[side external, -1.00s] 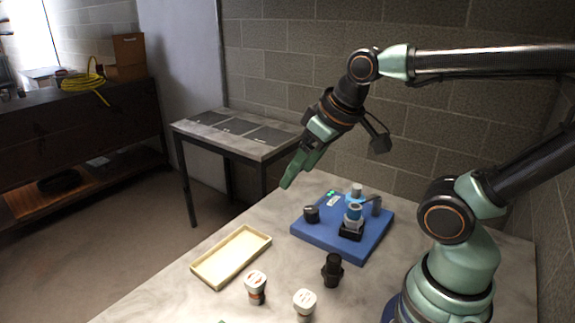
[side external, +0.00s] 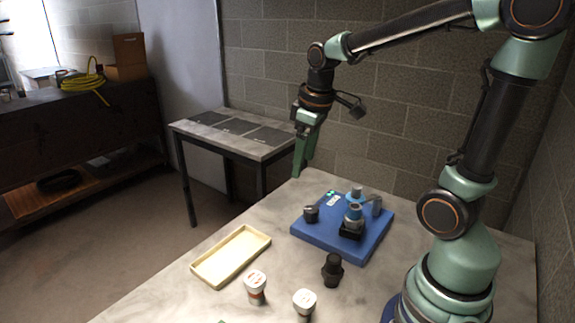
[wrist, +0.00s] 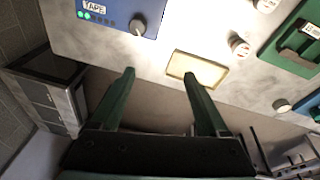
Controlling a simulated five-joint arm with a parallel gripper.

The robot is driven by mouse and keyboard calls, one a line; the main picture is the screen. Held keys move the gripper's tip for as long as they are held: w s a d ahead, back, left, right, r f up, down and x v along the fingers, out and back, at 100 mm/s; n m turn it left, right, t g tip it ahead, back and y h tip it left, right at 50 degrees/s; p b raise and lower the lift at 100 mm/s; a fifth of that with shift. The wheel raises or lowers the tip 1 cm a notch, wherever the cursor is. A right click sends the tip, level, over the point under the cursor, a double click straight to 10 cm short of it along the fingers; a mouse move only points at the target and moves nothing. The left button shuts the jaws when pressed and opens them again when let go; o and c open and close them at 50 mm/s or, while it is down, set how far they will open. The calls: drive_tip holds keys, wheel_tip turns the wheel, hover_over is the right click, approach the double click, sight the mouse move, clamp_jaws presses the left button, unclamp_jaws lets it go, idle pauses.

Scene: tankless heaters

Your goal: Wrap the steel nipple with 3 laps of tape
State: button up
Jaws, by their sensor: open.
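A blue taping unit (side external: 330,243) sits on the table, with a black knob (side external: 311,214), a small black block (side external: 351,232) bearing a blue and grey round part (side external: 354,212), and another blue round part (side external: 356,193) behind it. Its TAPE label (wrist: 94,6) and a row of small lights, some lit green, show in the wrist view. I cannot pick out the steel nipple for certain. My gripper (side external: 301,172) points down above the table's far edge, left of and above the unit. In the wrist view my gripper (wrist: 160,74) is open with nothing between its fingers.
A cream tray (side external: 268,240), empty, lies left of the unit. A black fitting (side external: 332,270) and two white-topped containers (side external: 256,287) (side external: 304,303) stand in front. A green case (wrist: 300,45) shows in the wrist view. A low side table (side external: 230,135) stands behind.

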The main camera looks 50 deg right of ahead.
drive_tip(key=n+g, duration=0.1)
drive_tip(key=g, duration=0.1)
hover_over(311, 209)
wheel_tip(311, 209, down, 4)
drive_tip(key=f, duration=0.1)
drive_tip(key=shift+n+y, duration=0.3)
wheel_tip(311, 209, down, 12)
drive_tip(key=shift+s+f, duration=0.1)
clamp_jaws()
drive_tip(key=shift+m, duration=2.2)
unclamp_jaws()
